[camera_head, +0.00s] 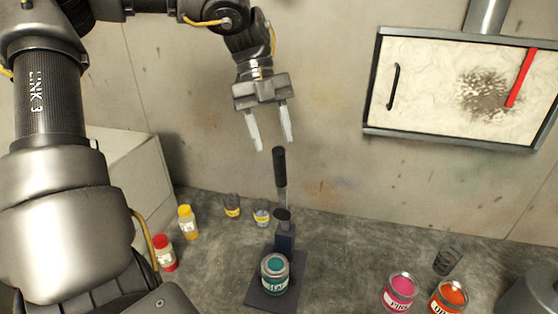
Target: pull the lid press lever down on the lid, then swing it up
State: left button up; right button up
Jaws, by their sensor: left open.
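The lid press lever (280,169) has a black grip and stands upright above its dark post (285,238). The press sits on a dark base plate (261,297). A teal paint can (274,274) stands on the plate in front of the post; its top faces up. My left gripper (271,145) is open and empty, with its two pale fingertips just above the top of the lever grip in the picture. I cannot tell whether they touch it. My right gripper is not in view.
Pink (399,291) and orange (447,298) cans stand at right, with a dark cup (446,260) behind. Red-capped (164,253) and yellow (187,221) bottles and small jars (232,206) stand at left. A framed panel (460,90) hangs on the wall.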

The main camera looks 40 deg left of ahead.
pick_arm(q)
send_over(279, 183)
jog(key=f, duration=0.5)
jog(key=shift+w+a+p, duration=0.1)
jog(key=shift+a+p, duration=0.15)
jog(key=shift+p, duration=0.15)
jog(key=shift+d+f, duration=0.25)
jog(key=shift+c, duration=0.2)
